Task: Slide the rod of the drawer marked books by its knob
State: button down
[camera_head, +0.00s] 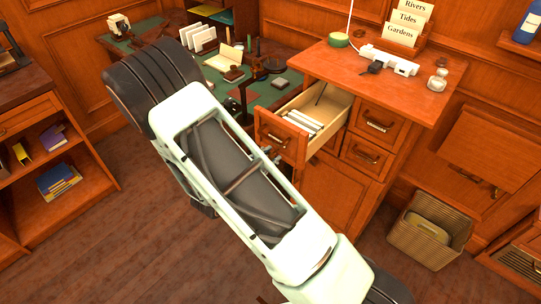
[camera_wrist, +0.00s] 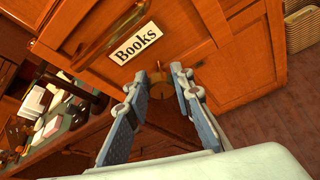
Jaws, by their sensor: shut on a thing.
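The drawer marked Books (camera_wrist: 170,30) fills the top of the wrist view, with its white label (camera_wrist: 135,43) and a brass pull (camera_wrist: 108,33). In the head view the same drawer (camera_head: 280,138) stands pulled out of the cabinet, with pale cards (camera_head: 304,122) inside. My gripper (camera_wrist: 160,76) is just below the label, its fingertips close to the drawer front. In the head view my arm hides most of the gripper. The rod's length inside cannot be made out.
The cabinet top (camera_head: 400,88) holds a card rack (camera_head: 405,33), a white device (camera_head: 389,60) and a small bottle (camera_head: 437,80). Closed drawers (camera_head: 378,122) are to the right. A wicker basket (camera_head: 431,232) stands on the floor. A green-topped desk (camera_head: 265,108) lies behind.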

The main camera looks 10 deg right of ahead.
jog(key=shift+s+a, duration=0.75)
jog(key=shift+a, duration=0.3)
jog(key=shift+s+a, duration=0.7)
jog(key=shift+a, duration=0.35)
dwell(0.3)
jog(key=c, duration=1.6)
grip_release()
jog(key=v, duration=1.2)
jog(key=shift+s+d, duration=0.1)
